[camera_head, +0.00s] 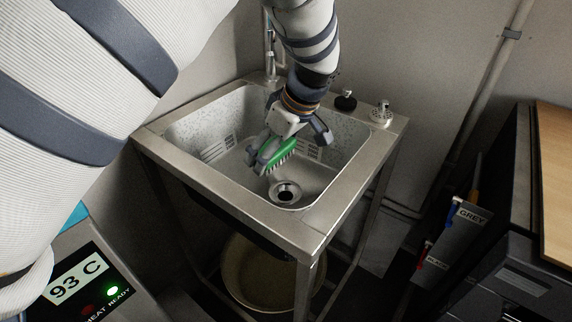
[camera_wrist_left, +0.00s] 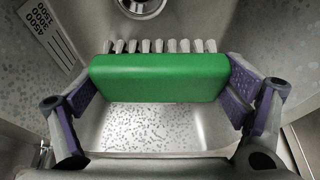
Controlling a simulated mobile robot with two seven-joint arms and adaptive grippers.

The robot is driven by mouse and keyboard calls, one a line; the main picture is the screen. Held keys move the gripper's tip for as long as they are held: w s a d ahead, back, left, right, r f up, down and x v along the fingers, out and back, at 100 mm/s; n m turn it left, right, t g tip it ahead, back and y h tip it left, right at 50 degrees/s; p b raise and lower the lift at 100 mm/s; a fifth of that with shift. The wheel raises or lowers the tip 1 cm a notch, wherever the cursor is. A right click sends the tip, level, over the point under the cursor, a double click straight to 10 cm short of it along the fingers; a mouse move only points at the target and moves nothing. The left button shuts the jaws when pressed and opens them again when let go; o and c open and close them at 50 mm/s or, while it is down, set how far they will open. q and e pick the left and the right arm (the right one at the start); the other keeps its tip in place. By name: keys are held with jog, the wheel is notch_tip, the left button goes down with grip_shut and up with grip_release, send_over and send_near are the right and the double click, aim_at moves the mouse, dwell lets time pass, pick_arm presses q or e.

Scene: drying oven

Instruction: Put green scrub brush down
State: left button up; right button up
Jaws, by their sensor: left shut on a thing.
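The green scrub brush (camera_head: 277,152) with pale bristles is inside the metal sink (camera_head: 311,232), near the drain (camera_head: 285,193). My left gripper (camera_head: 270,158) comes down from above and is shut on it. In the left wrist view the green brush (camera_wrist_left: 158,77) sits crosswise between the two finger pads of my left gripper (camera_wrist_left: 160,82), its bristles toward the drain (camera_wrist_left: 141,5). Whether the bristles touch the basin floor I cannot tell. My right gripper is not in view.
A faucet (camera_head: 270,45) stands at the back of the sink. A black-topped item (camera_head: 345,101) and a metal fitting (camera_head: 381,114) are on the back rim. A round basin (camera_head: 262,281) is under the sink. A panel reading 93 C (camera_head: 77,278) is at lower left. A dark cabinet stands at right.

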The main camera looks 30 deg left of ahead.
aim_at(268, 193)
pick_arm(q)
jog(key=x, duration=0.3)
jog(key=shift+s+f, duration=0.25)
jog(key=shift+f, duration=0.05)
notch_tip(268, 193, down, 8)
jog(key=shift+w+d+f+b, duration=0.1)
jog(key=shift+b, duration=0.4)
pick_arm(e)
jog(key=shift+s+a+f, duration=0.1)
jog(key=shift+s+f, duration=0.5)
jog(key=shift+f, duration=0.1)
pick_arm(q)
jog(key=o, duration=1)
jog(key=shift+f, duration=0.1)
jog(key=shift+c, duration=0.2)
jog(key=shift+o, duration=0.5)
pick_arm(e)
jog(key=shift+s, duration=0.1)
